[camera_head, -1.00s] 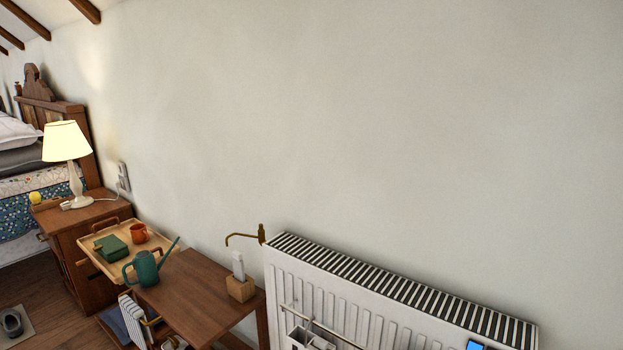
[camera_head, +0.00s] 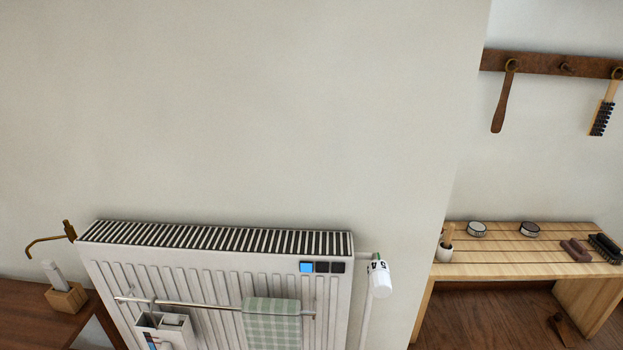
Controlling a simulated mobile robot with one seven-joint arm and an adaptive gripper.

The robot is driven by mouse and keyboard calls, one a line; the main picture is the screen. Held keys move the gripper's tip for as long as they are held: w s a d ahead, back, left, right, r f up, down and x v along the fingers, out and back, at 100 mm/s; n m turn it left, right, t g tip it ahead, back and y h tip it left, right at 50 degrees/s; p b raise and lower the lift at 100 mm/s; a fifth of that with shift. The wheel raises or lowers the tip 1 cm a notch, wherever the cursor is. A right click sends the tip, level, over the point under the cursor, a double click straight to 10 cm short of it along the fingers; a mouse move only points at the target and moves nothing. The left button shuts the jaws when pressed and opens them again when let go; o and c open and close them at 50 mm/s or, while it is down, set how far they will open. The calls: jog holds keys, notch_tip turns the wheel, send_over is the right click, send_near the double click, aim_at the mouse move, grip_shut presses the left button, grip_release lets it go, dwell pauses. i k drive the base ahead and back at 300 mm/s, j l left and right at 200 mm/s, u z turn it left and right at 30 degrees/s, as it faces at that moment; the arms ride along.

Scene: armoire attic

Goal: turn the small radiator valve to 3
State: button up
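A white radiator (camera_head: 215,275) stands against the wall in the lower middle of the head view. A small white radiator valve (camera_head: 379,279) with dark markings sits at its upper right corner, on a white pipe. The markings are too small to read, so I cannot tell its setting. My gripper is not in view.
A rail (camera_head: 215,307) on the radiator's front carries a green checked towel (camera_head: 271,324) and a white caddy (camera_head: 164,327). A slatted wooden bench (camera_head: 500,262) with brushes and tins stands at the right. A wooden table (camera_head: 22,300) is at the left.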

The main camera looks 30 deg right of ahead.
aim_at(379, 274)
jog(key=l+z, duration=0.1)
jog(key=z, duration=0.65)
jog(key=i+l+z, duration=0.1)
jog(key=z, duration=0.3)
